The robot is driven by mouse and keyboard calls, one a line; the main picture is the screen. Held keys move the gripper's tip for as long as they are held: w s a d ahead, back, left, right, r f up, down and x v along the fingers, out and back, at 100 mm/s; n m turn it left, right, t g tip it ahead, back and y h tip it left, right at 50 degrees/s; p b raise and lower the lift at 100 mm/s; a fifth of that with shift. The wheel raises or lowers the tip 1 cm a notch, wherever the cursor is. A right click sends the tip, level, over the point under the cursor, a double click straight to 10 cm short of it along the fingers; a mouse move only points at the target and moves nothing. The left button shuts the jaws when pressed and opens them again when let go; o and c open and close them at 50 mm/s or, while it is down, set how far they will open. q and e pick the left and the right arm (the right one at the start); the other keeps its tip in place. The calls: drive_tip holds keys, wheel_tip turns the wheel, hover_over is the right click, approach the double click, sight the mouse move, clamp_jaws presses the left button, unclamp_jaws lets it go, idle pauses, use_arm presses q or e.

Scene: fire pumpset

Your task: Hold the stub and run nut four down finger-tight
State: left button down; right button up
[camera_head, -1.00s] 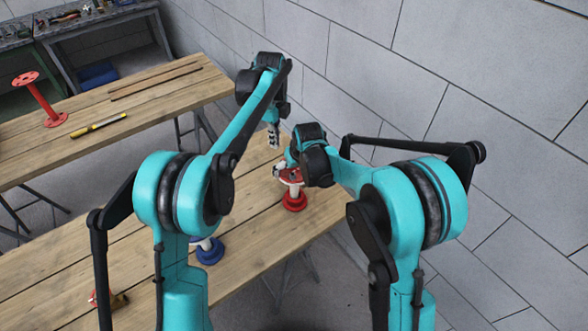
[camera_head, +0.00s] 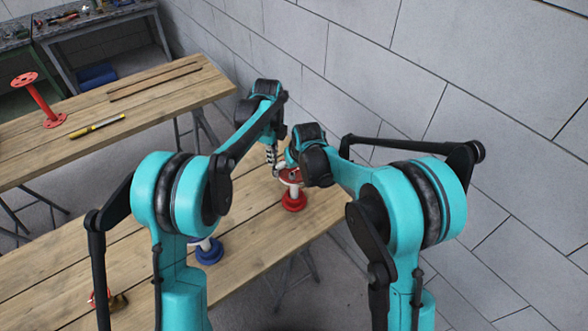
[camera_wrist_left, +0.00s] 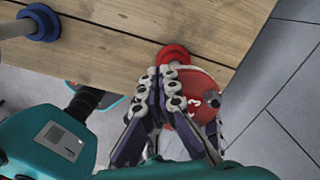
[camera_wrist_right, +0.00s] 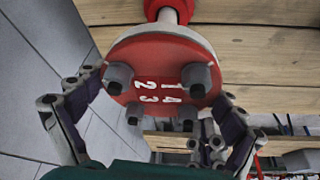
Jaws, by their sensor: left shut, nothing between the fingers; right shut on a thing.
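The stub (camera_head: 293,201) stands upright on the table, with a red base, a white pipe and a red top flange. In the right wrist view the flange (camera_wrist_right: 160,55) bears the white numbers 1 to 4 and several dark grey nuts or stud ends. The one by the 4, nut four (camera_wrist_right: 187,118), is at the lower right. My right gripper (camera_wrist_right: 157,92) is shut on the stub, its fingers on both sides of the flange. My left gripper (camera_wrist_left: 162,78) is shut and empty, close over the flange edge (camera_wrist_left: 195,90); contact with a nut cannot be told.
A blue-based stub (camera_head: 208,250) stands nearer on the same table (camera_head: 130,245). A small red and brass part (camera_head: 108,300) lies at the front left. A second table holds a red spool (camera_head: 40,100) and a yellow level (camera_head: 97,125). A grey wall is on the right.

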use_arm(q)
drive_tip(key=shift+d, duration=0.35)
use_arm(e)
drive_tip(key=shift+a, duration=0.1)
idle(0.6)
use_arm(q)
drive_tip(key=shift+w+d, duration=0.1)
drive_tip(key=shift+w, duration=0.2)
drive_tip(key=shift+w+d, duration=0.35)
drive_tip(key=shift+w, duration=0.1)
use_arm(e)
drive_tip(key=shift+a, duration=0.1)
use_arm(q)
drive_tip(key=shift+w, duration=0.1)
idle(0.3)
wheel_tip(320, 180, up, 6)
drive_tip(key=shift+w+a, duration=0.25)
drive_tip(key=shift+a, duration=0.2)
